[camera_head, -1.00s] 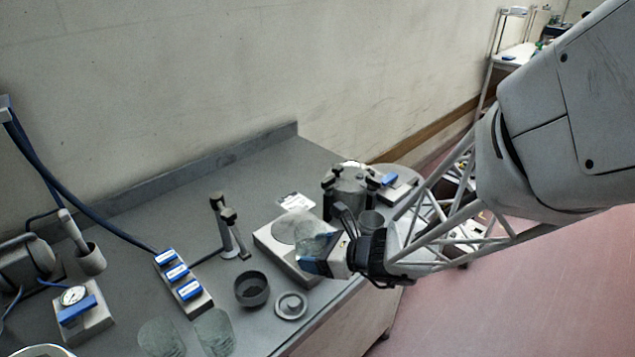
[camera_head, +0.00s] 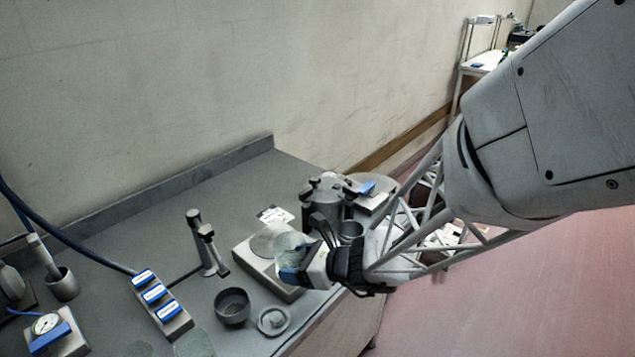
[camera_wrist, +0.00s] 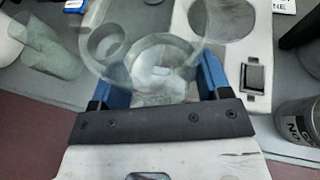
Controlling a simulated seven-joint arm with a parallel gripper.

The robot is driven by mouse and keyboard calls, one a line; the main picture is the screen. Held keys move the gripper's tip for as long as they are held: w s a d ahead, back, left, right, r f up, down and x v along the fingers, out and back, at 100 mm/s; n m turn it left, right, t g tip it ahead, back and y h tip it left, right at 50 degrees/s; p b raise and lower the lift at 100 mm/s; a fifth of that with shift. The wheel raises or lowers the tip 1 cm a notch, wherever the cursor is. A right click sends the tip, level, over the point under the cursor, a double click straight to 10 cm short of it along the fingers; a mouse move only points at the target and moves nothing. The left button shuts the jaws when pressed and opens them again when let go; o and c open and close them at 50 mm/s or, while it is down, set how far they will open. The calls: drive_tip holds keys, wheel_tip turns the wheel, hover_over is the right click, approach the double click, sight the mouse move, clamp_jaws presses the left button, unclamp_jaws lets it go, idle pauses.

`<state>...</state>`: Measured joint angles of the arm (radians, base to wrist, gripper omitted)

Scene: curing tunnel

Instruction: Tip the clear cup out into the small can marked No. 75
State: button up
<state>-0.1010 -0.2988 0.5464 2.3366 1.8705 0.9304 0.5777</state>
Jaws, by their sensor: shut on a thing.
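My gripper (camera_head: 290,275) is shut on the clear cup (camera_head: 290,246), which it holds in the air near the flat scale at the table's front edge. In the wrist view the cup (camera_wrist: 150,75) sits between the blue fingers, and other things show through its wall. I cannot tell what is in it. A small grey can (camera_head: 350,231) stands behind my gripper, to its right. In the wrist view the can (camera_wrist: 300,125) is cut off at the right edge. Part of its label shows, but the number is not readable.
The scale (camera_head: 285,284) lies beneath the cup. A dark pot (camera_head: 232,306) and a ring-shaped lid (camera_head: 273,321) stand to its left. A clamped vessel (camera_head: 325,200) stands behind the can. A post stand (camera_head: 206,243) and a switch block (camera_head: 160,302) are farther left.

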drive_tip(key=shift+w+d+r+m+t+h, duration=0.15)
drive_tip(key=shift+w+d+m+t+h, duration=0.15)
drive_tip(key=shift+w+m+t, duration=0.3)
drive_tip(key=shift+w+d+r+m+t+h, duration=0.1)
drive_tip(key=shift+w+d+m+t+h, duration=0.05)
drive_tip(key=shift+w+m+t+h, duration=0.4)
drive_tip(key=shift+w+d+r+m+t+h, duration=0.15)
drive_tip(key=shift+w+d+m+t+h, duration=0.2)
drive_tip(key=shift+w, duration=0.4)
drive_tip(key=shift+w+d+m+t+h, duration=0.5)
drive_tip(key=shift+w+m+t+h, duration=0.2)
drive_tip(key=shift+w+m, duration=0.25)
drive_tip(key=shift+w+d+f+m+t+h, duration=0.3)
drive_tip(key=shift+w+m+t+h, duration=0.05)
drive_tip(key=shift+m+h, duration=0.25)
drive_tip(key=shift+w+d+f+m+t+h, duration=0.3)
drive_tip(key=shift+m+t+h, duration=0.05)
drive_tip(key=shift+m+h, duration=0.2)
drive_tip(key=shift+w+d+f+m, duration=0.1)
drive_tip(key=shift+w+f+m, duration=0.05)
drive_tip(key=shift+f+m, duration=0.15)
drive_tip(key=shift+w+d+f+h, duration=0.1)
drive_tip(key=shift+f+h, duration=0.05)
drive_tip(key=shift+h, duration=0.3)
drive_tip(key=shift+w+f+m+t, duration=0.1)
drive_tip(key=shift+f+m+t, duration=0.2)
drive_tip(key=shift+w+d+f+h, duration=0.1)
drive_tip(key=shift+f+h, duration=0.15)
drive_tip(key=shift+h, duration=0.15)
